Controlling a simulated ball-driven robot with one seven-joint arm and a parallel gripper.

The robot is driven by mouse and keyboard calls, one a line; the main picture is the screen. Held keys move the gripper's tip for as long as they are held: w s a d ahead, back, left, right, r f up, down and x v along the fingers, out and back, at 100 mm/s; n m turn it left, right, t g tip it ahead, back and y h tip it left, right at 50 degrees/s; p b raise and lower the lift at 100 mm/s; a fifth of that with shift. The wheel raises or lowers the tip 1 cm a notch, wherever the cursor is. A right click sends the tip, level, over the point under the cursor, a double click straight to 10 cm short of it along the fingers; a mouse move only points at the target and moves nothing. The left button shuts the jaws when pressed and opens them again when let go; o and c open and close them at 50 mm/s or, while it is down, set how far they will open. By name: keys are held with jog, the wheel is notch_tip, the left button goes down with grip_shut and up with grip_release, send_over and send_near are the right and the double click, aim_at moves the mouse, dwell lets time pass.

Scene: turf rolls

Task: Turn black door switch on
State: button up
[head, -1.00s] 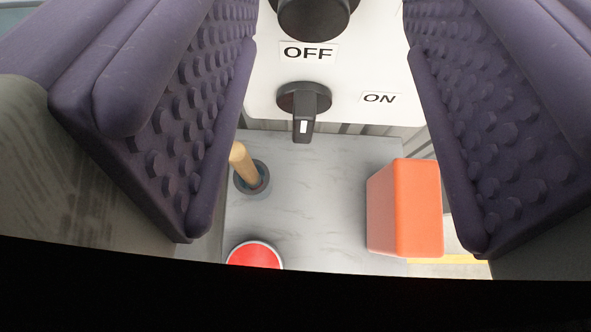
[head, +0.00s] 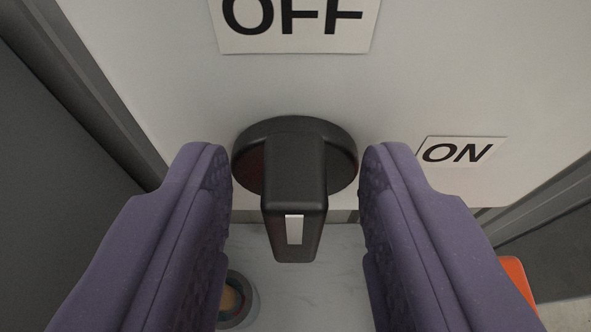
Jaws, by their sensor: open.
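The black door switch (head: 295,175) is a rotary knob with a round base and a protruding handle, on a white panel (head: 405,75). A white mark sits on the handle's end. An OFF label (head: 295,22) is above the knob, and an ON label (head: 462,151) is to its right. The handle's mark points at neither label as far as I can tell. My gripper (head: 296,205) has purple padded fingers, one on each side of the knob. It is open, with gaps visible between the fingers and the handle.
A grey surface (head: 335,275) lies below the panel. A dark round holder (head: 237,300) on it is partly hidden by the left finger. An orange block (head: 517,278) shows at the lower right, behind the right finger. A grey frame edge (head: 85,85) runs along the left.

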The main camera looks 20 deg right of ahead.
grip_shut()
